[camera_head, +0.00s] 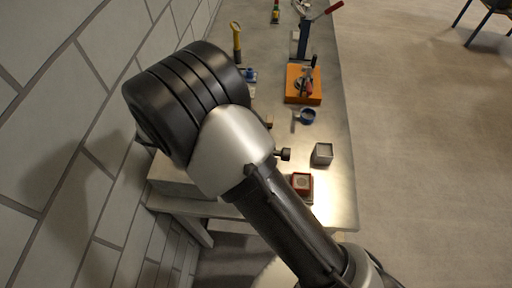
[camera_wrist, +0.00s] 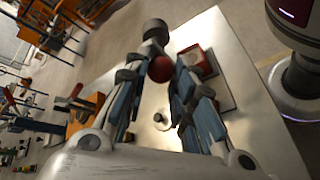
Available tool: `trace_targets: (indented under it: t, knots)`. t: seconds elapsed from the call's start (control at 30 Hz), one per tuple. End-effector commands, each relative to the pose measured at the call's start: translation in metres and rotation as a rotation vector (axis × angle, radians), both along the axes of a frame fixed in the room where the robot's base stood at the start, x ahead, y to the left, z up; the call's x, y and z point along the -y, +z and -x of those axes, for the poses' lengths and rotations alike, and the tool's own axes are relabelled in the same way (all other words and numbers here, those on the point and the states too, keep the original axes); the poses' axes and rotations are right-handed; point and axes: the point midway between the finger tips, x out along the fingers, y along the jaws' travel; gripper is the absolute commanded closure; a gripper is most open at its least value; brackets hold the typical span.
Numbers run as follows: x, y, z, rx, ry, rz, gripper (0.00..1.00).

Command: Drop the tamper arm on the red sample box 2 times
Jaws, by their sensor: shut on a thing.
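My gripper (camera_wrist: 163,64) is shut on the red round knob (camera_wrist: 159,69) of the tamper arm in the wrist view. The arm's dark cylindrical head (camera_wrist: 155,29) shows just beyond the fingertips. A dark knobbed end (camera_head: 284,154), which looks like part of the tamper, sticks out past my arm in the head view. The red sample box (camera_head: 302,181) sits near the front of the bench. In the wrist view the red box (camera_wrist: 196,61) is right of the knob, partly behind the right finger. The gap between tamper head and box is hard to judge; my arm hides the tamper's pivot.
A grey sample box (camera_head: 323,153) stands behind the red one on the metal bench (camera_head: 338,195). A tiled wall runs along the left.

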Motion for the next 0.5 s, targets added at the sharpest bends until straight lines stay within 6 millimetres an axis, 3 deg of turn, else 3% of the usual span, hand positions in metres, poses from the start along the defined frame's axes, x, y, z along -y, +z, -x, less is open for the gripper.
trace_targets:
  t: [0.03, 0.4, 0.43, 0.5]
  knots:
    - [-0.0027, -0.0165, 0.0061, -0.021, -0.005, -0.026, 1.00]
    - [-0.0022, -0.0169, 0.0064, -0.022, -0.006, -0.025, 1.00]
    - [-0.0022, -0.0169, 0.0065, -0.022, -0.006, -0.025, 0.75]
    - [-0.0021, -0.0169, 0.0063, -0.022, -0.006, -0.025, 0.70]
